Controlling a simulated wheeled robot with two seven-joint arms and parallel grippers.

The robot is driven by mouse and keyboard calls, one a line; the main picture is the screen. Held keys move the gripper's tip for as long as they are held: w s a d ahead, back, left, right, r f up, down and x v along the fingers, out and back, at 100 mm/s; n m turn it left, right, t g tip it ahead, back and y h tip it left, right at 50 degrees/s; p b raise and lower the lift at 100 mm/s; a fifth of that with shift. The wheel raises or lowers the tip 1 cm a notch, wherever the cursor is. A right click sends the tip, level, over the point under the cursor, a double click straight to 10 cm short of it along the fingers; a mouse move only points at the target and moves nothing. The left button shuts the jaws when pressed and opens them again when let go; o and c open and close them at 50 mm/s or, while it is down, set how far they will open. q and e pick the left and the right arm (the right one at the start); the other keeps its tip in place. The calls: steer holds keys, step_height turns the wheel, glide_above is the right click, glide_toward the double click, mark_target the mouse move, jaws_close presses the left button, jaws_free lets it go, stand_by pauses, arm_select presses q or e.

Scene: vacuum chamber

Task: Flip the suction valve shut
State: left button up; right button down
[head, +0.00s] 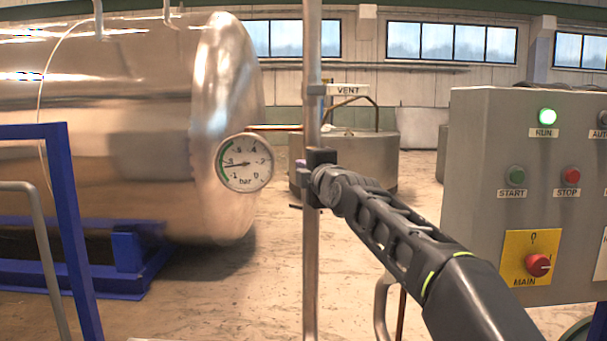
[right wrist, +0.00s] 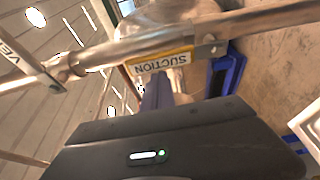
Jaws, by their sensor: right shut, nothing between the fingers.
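My right gripper (head: 316,178) is shut and empty, up against the upright pipe (head: 311,258) in the head view. It hides that part of the pipe and most of whatever valve is there. A small purple piece (head: 300,163) shows just left of it. In the right wrist view, the yellow-edged SUCTION label (right wrist: 163,63) hangs upside down on the pipe (right wrist: 130,46), just beyond my gripper. A dark purple piece (right wrist: 153,93) stands between the label and the gripper body; I cannot tell whether it is the valve lever or a finger. My left gripper is not in view.
A pressure gauge (head: 245,163) sits by the metal tank (head: 120,110) at left. A VENT label (head: 347,90) is higher on the pipe. A grey control cabinet (head: 474,165) stands close at right. A blue frame (head: 68,215) is at left; open floor lies between.

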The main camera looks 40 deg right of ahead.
stand_by(0.3)
arm_select(q)
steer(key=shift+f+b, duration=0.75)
steer(key=shift+b, duration=0.05)
arm_select(e)
steer(key=shift+s+d+m, duration=0.1)
steer(key=shift+d+m, duration=0.05)
steer(key=shift+m, duration=0.15)
